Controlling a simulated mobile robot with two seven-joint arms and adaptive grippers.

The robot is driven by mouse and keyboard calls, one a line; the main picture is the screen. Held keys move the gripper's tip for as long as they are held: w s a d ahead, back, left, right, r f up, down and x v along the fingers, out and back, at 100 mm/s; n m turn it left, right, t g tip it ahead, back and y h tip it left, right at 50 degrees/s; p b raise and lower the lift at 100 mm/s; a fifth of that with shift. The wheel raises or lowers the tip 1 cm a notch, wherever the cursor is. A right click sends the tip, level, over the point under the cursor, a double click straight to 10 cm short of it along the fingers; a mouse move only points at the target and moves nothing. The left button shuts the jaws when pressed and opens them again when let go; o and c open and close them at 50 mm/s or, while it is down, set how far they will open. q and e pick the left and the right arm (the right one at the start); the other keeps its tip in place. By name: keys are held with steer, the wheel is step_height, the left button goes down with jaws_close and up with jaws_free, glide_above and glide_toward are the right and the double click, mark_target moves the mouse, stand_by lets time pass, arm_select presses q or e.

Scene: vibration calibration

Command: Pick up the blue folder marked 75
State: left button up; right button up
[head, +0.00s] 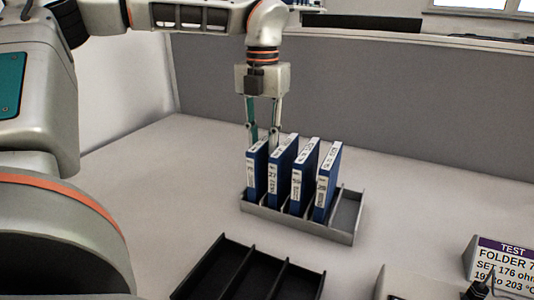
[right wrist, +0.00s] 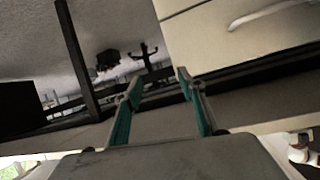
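Several blue folders with white labels stand upright in a grey rack (head: 288,224) in the head view. They are the leftmost folder (head: 257,172), the second folder (head: 282,170), the third folder (head: 304,177) and the rightmost folder (head: 327,184). The label numbers are too small to read surely, so I cannot tell which one is marked 75. My left gripper (head: 263,136) points down at the top of the leftmost folder, its fingers apart. Its fingertips are partly hidden, and I cannot tell whether they touch a folder. My right gripper (right wrist: 158,78) is open and empty in the right wrist view.
The rack's right slot is empty. A black divided tray (head: 248,267), empty, lies in front. At the lower right are a sign (head: 500,265) reading "TEST FOLDER 7", cut off, and a grey box with a black knob. A grey partition (head: 350,110) stands behind the table.

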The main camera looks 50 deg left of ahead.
mark_target(264, 160)
arm_select(q)
step_height(264, 160, down, 5)
steer(key=shift+w+a+r+b, duration=0.1)
steer(key=shift+w+b, duration=0.05)
steer(key=shift+b, duration=0.6)
steer(key=shift+f, duration=0.4)
arm_select(e)
steer(key=a, duration=0.1)
steer(key=m, duration=0.1)
steer(key=s+a+m, duration=0.1)
steer(key=shift+a+f+y, duration=0.25)
steer(key=shift+a+y, duration=0.05)
arm_select(q)
jaws_close()
